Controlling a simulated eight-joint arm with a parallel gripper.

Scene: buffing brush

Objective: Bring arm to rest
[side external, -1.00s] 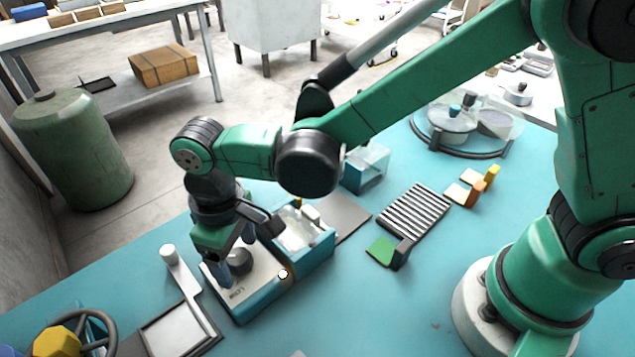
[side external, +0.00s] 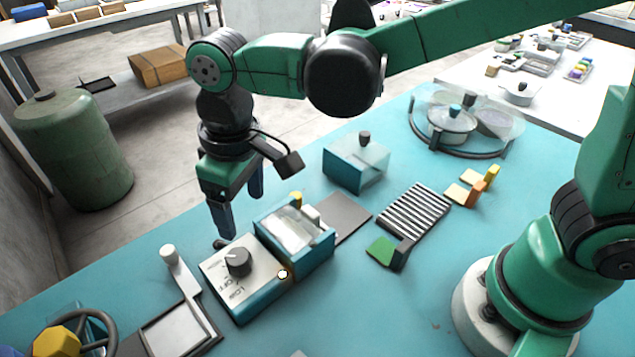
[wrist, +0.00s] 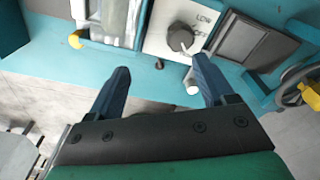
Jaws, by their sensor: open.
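My gripper (side external: 240,205) is open and empty. It hangs above the far edge of the teal table, behind the teal box with the black knob (side external: 238,261). In the wrist view my gripper's two blue fingers (wrist: 157,85) are spread apart with nothing between them. The knob (wrist: 180,38) shows beyond the right finger, on a pale panel marked LOW and OFF. A clear-topped teal compartment (side external: 322,247) adjoins the panel, with a small yellow piece (side external: 296,197) at its back.
A clear box with a black handle (side external: 357,162) stands to the right of my gripper. A striped rack (side external: 414,211), a round clear-lidded tray (side external: 465,125) and a white-knobbed lever (side external: 170,254) are also on the table (side external: 400,310). A green drum (side external: 75,150) stands on the floor.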

